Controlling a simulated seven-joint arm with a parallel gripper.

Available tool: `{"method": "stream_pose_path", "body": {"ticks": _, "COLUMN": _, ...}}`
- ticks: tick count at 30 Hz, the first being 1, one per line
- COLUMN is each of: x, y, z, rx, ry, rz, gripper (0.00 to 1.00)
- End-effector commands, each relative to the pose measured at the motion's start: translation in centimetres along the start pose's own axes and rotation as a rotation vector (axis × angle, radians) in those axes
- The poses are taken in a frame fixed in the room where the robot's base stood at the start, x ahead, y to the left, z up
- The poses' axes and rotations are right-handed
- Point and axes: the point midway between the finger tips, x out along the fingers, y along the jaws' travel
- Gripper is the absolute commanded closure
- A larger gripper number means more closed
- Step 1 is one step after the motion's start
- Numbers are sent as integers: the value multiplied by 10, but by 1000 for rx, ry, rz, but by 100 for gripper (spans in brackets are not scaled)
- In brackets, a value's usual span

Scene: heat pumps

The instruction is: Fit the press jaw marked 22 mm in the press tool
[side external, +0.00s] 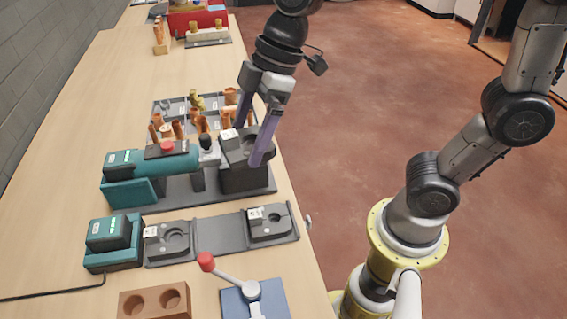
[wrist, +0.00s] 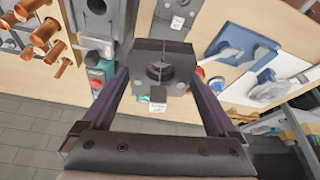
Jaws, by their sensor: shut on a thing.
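My gripper (side external: 250,143) is shut on a dark grey press jaw (side external: 231,145). In the wrist view the jaw (wrist: 160,50) sits between my fingertips (wrist: 161,77), with a round dark bore and a small white label too blurred to read. The teal press tool (side external: 178,161) lies on its dark stand, its metal head (side external: 208,150) towards my gripper. The held jaw is at that head, above the stand's block; I cannot tell whether it is seated. Two other labelled jaws, one left (side external: 168,241) and one right (side external: 268,221), lie on a grey tray (side external: 222,233).
A teal battery charger (side external: 113,240) stands left of the tray. A red-knobbed lever device (side external: 251,290) and a brown block with two holes (side external: 155,303) are in front. Copper fittings in a tray (side external: 190,105) stand behind the tool. The bench edge lies close on the right.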

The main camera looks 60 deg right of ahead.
Motion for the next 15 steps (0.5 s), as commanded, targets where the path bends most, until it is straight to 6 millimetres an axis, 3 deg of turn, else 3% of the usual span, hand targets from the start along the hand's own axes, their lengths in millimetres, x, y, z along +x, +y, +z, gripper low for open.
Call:
{"method": "stream_pose_path", "body": {"ticks": 1, "x": -2, "y": 22, "z": -5, "rx": 21, "ry": 1, "rz": 9, "gripper": 100}}
{"method": "stream_pose_path", "body": {"ticks": 6, "x": -3, "y": 78, "z": -4, "rx": 98, "ry": 2, "rz": 42, "gripper": 100}}
{"method": "stream_pose_path", "body": {"ticks": 9, "x": -2, "y": 99, "z": 3, "rx": 145, "ry": 2, "rz": 61, "gripper": 100}}
{"method": "stream_pose_path", "body": {"ticks": 15, "x": 4, "y": 113, "z": 17, "rx": 186, "ry": 2, "rz": 79, "gripper": 100}}
